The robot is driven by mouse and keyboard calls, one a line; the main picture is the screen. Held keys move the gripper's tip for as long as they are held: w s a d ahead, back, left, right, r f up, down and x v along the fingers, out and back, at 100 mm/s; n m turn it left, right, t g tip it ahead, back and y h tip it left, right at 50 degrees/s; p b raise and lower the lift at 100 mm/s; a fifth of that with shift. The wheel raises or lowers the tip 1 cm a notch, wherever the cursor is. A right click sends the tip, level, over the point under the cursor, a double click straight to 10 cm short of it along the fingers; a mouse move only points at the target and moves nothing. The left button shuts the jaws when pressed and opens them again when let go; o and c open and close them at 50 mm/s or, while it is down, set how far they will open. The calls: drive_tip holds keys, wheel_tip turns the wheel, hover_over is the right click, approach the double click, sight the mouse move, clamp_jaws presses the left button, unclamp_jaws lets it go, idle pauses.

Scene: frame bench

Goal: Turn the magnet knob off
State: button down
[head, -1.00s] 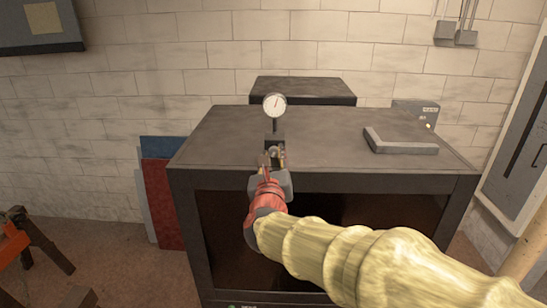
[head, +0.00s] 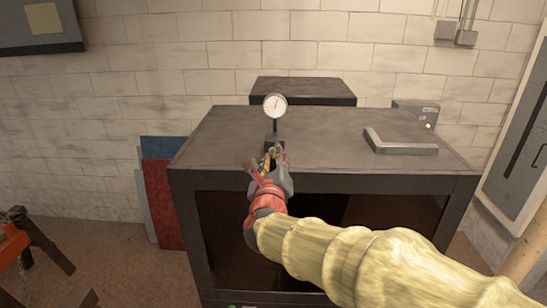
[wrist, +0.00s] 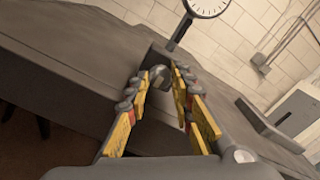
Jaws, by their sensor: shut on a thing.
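The magnet base (head: 281,140) is a dark block near the front edge of the bench top, with a dial gauge (head: 275,106) on a post above it. The gauge also shows at the top of the wrist view (wrist: 207,4). The magnet knob (wrist: 160,77) is a rounded grey piece on the front of the base. My gripper (head: 275,154) is at the front of the base and hides most of it in the head view. In the wrist view its yellow-padded fingers (wrist: 159,85) are shut on the knob, one on each side.
A grey L-shaped square (head: 400,145) lies on the right of the dark bench top (head: 330,135). A small box (head: 415,112) stands at the back right. Coloured panels (head: 165,195) lean at the bench's left side. The left part of the top is clear.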

idle(0.3)
drive_tip(key=c, duration=1.6)
unclamp_jaws()
drive_tip(key=shift+o, duration=0.3)
drive_tip(key=shift+f, duration=0.1)
